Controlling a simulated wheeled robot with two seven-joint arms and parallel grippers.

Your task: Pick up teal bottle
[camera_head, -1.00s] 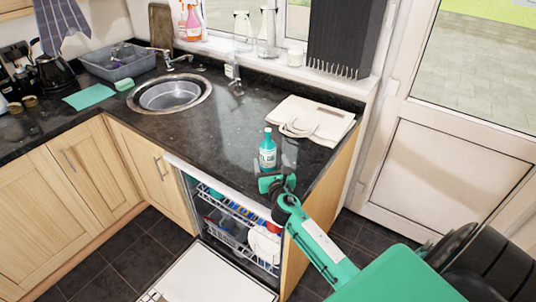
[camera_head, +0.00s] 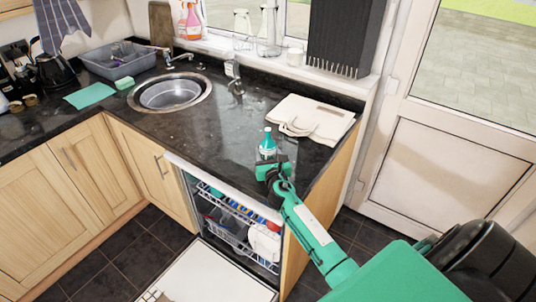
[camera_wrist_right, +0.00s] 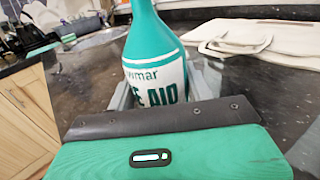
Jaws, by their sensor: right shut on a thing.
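The teal bottle (camera_head: 267,146) with a white label stands upright on the dark counter near its front right edge. It fills the upper middle of the right wrist view (camera_wrist_right: 155,62). My right gripper (camera_head: 268,164) is at the bottle from the front, shut on it, with grey fingers on both sides of the label in the wrist view. The gripper hides the bottle's lower part, so I cannot tell whether its base touches the counter. My left gripper is not in view.
A folded cream cloth bag (camera_head: 312,119) lies behind and to the right of the bottle. The open dishwasher (camera_head: 235,225) is below the counter edge. Bare counter lies left of the bottle.

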